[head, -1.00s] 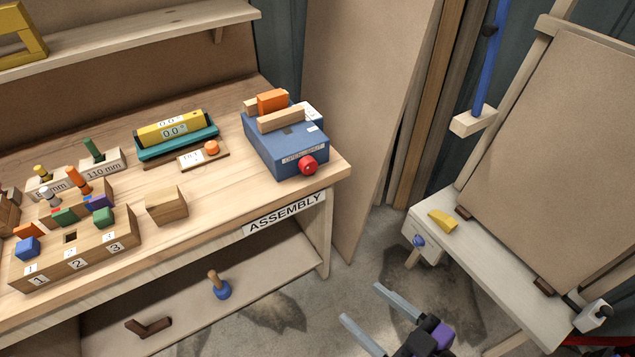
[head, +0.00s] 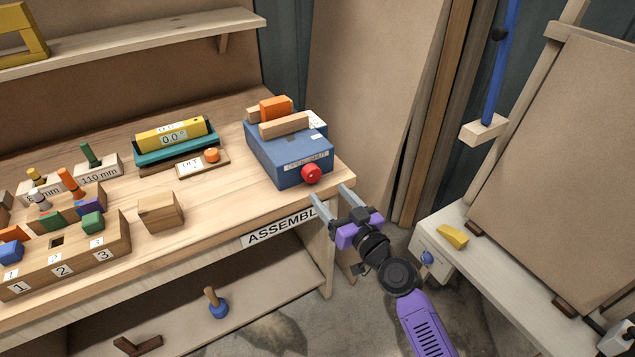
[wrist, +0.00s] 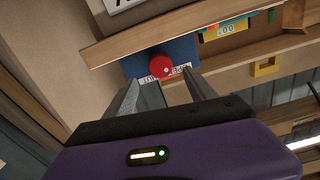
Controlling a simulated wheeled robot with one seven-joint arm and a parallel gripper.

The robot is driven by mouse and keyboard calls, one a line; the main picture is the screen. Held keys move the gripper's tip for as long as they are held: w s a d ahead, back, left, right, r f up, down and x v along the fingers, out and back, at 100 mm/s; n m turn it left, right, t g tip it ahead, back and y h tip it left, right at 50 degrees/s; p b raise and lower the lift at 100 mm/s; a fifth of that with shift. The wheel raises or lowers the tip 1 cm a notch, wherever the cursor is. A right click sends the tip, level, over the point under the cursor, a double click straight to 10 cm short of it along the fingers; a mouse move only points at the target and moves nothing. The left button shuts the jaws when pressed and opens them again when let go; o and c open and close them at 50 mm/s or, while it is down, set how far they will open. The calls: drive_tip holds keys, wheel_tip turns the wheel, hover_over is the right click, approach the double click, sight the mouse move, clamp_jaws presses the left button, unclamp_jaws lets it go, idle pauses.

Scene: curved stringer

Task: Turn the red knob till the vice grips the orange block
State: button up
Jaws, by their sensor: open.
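The blue vice (head: 285,152) sits at the right end of the workbench. Its red knob (head: 311,174) is on the front face, by a label that is partly hard to read. The orange block (head: 276,107) stands on top of the vice, between the two wooden jaws; I cannot tell whether the front jaw (head: 286,124) touches it. My gripper (head: 330,198) is open and empty, just in front of and below the knob. In the wrist view the red knob (wrist: 160,64) shows just beyond the fingertips, apart from them. The orange block is not visible there.
The bench (head: 235,207) holds a teal and yellow level (head: 174,140), a wooden block (head: 160,211) and a numbered peg holder (head: 75,258) to the left. A tall board leans behind the vice. An easel with a shelf (head: 478,262) stands at right.

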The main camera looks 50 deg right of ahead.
sight(314, 177)
drive_tip(key=p+x, duration=0.1)
drive_tip(key=x, duration=0.5)
drive_tip(key=shift+w, duration=0.35)
drive_tip(key=c, duration=1.4)
drive_tip(key=shift+m, duration=0.4)
